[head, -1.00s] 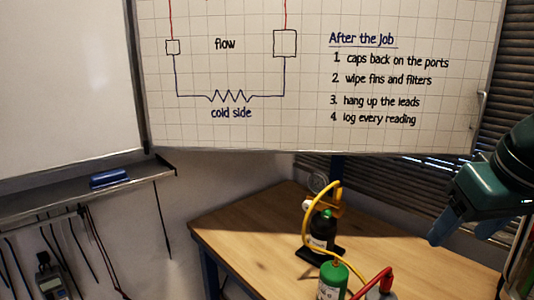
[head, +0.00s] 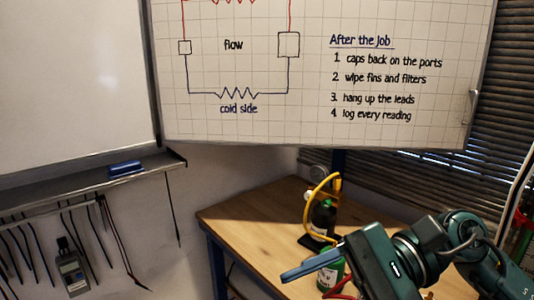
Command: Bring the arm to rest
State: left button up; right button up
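My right arm (head: 415,255) comes in from the lower right, dark green, and reaches left over the wooden bench. I see nothing clearly held. In the picture the gripper overlaps the green canister (head: 330,274), and I cannot tell whether they touch. My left gripper is not in view.
The wooden bench (head: 245,222) has clear room at its left. A black bottle (head: 322,218) with a yellow hose (head: 312,200) stands at its back. A red hose (head: 340,296) shows below my arm. A whiteboard (head: 400,130), blinds and hanging leads with a meter (head: 71,270) surround it.

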jog(key=w+d+f+n+t+y, duration=0.15)
jog(key=w+f+n+t, duration=0.3)
jog(key=n+t, duration=0.95)
jog(key=w+d+f+n+t+h, duration=0.2)
jog(key=w+n+t, duration=0.45)
jog(key=n, duration=1.25)
jog(key=s+d+f+m+h+p, duration=0.1)
jog(key=s+d+f+m+h, duration=0.15)
jog(key=f+m+h, duration=0.75)
jog(key=s+f+m+g, duration=0.2)
jog(key=s+f+m, duration=0.1)
jog(key=f, duration=0.3)
jog(key=s+d+f+m+g, duration=0.1)
jog(key=s+f+m+g, duration=0.1)
jog(key=s+f+m, duration=0.2)
jog(key=s+d+f+m+g, duration=0.1)
jog(key=f+m, duration=0.4)
jog(key=f, duration=0.5)
jog(key=s+g, duration=0.1)
jog(key=s, duration=0.1)
jog(key=shift+s+d+m+h, duration=0.2)
jog(key=shift+s+m+h, duration=0.1)
jog(key=shift+s+h, duration=0.1)
jog(key=shift+r, duration=0.1)
jog(key=shift+c, duration=0.5)
